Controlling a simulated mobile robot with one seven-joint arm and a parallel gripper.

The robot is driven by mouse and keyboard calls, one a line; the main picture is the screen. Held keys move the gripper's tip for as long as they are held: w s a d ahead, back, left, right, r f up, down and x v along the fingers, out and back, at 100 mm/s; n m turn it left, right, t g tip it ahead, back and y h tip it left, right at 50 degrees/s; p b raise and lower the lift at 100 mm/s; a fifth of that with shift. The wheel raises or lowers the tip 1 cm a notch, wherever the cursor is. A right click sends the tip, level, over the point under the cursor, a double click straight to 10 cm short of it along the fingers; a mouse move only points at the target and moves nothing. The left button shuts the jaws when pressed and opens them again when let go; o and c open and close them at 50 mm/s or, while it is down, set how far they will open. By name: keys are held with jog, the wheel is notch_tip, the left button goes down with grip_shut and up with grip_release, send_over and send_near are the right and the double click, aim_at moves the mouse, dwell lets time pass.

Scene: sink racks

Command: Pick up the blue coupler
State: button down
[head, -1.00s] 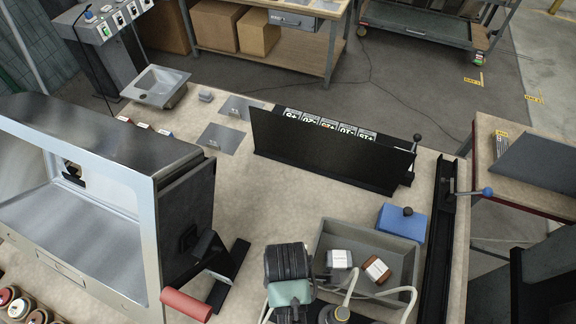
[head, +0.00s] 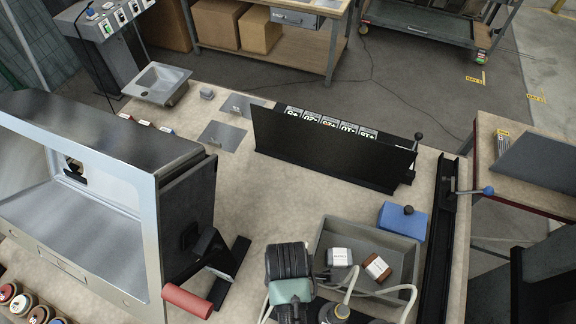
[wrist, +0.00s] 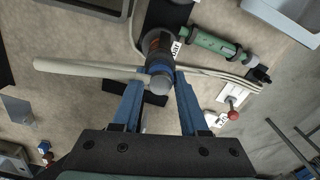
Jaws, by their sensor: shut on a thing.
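My gripper (wrist: 157,88) shows in the wrist view with two blue fingers, closed around a hose-end fitting. The fitting, which I take for the blue coupler (wrist: 161,83), has a rounded grey end between the fingertips. Blue fingers and blue parts blend together there, so its outline is hard to make out. A thick pale hose (wrist: 85,68) runs left from it.
A green cylindrical fitting (wrist: 210,45) and a red-knobbed valve (wrist: 233,114) lie right of the fingers. In the head view, a grey tray (head: 343,226) holds two small labelled blocks, beside a blue block (head: 401,224). A black upright panel (head: 320,151) stands behind. A red roller (head: 187,300) is left.

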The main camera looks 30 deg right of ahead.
notch_tip(320, 180, up, 9)
jog(key=shift+f+b, duration=0.1)
jog(key=shift+b, duration=0.2)
jog(key=shift+r, duration=0.65)
jog(key=shift+p, duration=0.45)
jog(key=shift+f, duration=0.1)
jog(key=shift+f+b, duration=1.6)
jog(key=shift+f, duration=1.75)
jog(key=shift+m+p, duration=0.45)
jog(key=shift+m, duration=0.05)
jog(key=shift+w+p, duration=0.1)
jog(key=shift+p, duration=0.7)
jog(key=shift+f+b, duration=0.75)
jog(key=shift+f, duration=0.85)
jog(key=shift+c, duration=1.9)
grip_release()
